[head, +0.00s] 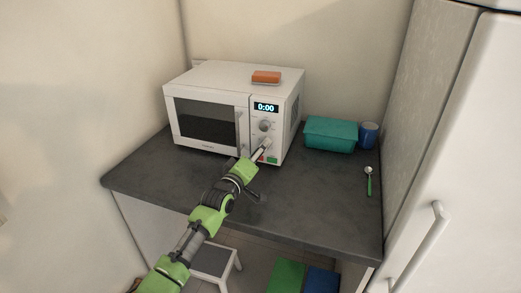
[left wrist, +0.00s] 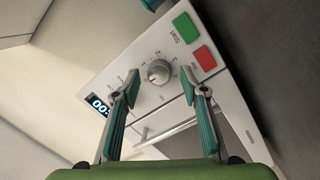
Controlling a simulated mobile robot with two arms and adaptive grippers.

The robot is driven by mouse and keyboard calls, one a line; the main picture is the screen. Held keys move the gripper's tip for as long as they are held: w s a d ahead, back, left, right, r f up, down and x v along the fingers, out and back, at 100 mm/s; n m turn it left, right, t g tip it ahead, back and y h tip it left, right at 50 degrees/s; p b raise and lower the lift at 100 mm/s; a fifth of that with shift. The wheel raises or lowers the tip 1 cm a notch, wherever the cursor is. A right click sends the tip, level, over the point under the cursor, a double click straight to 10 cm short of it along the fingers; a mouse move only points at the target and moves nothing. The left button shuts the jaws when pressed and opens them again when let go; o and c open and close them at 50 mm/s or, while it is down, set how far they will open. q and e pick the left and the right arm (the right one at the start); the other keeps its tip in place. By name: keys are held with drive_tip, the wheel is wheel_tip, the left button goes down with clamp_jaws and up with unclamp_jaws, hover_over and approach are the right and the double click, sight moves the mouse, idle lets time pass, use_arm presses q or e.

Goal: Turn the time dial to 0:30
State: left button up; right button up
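The white microwave (head: 213,71) stands on the dark counter with its door shut. Its display (head: 265,107) reads 0:00. The grey time dial (head: 264,125) is below the display; in the left wrist view the dial (left wrist: 159,73) shows a red mark and printed numbers around it. My left gripper (head: 267,142) is in front of the control panel, just below the dial. In the left wrist view its two fingers (left wrist: 163,92) are apart, one on each side of the dial, with nothing between them touching it that I can see. My right gripper is not in view.
A green Start button (left wrist: 186,27) and a red button (left wrist: 205,58) sit beside the dial on the panel. An orange sponge (head: 266,77) lies on the microwave. A teal box (head: 331,134), a blue cup (head: 368,135) and a green-handled spoon (head: 369,181) are on the counter's right.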

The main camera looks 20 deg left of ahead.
use_arm(q)
drive_tip(key=shift+w, duration=0.15)
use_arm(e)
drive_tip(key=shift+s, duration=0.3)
use_arm(q)
drive_tip(key=c, duration=1.1)
drive_tip(key=shift+c, duration=0.2)
drive_tip(key=shift+m, duration=0.3)
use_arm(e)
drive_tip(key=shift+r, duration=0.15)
use_arm(q)
drive_tip(key=shift+d+r+m+g+p, duration=0.1)
drive_tip(key=shift+m+g+p, duration=0.2)
drive_tip(key=shift+m+p, duration=1.55)
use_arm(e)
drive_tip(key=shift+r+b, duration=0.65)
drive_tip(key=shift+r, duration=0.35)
use_arm(q)
drive_tip(key=shift+m, duration=0.75)
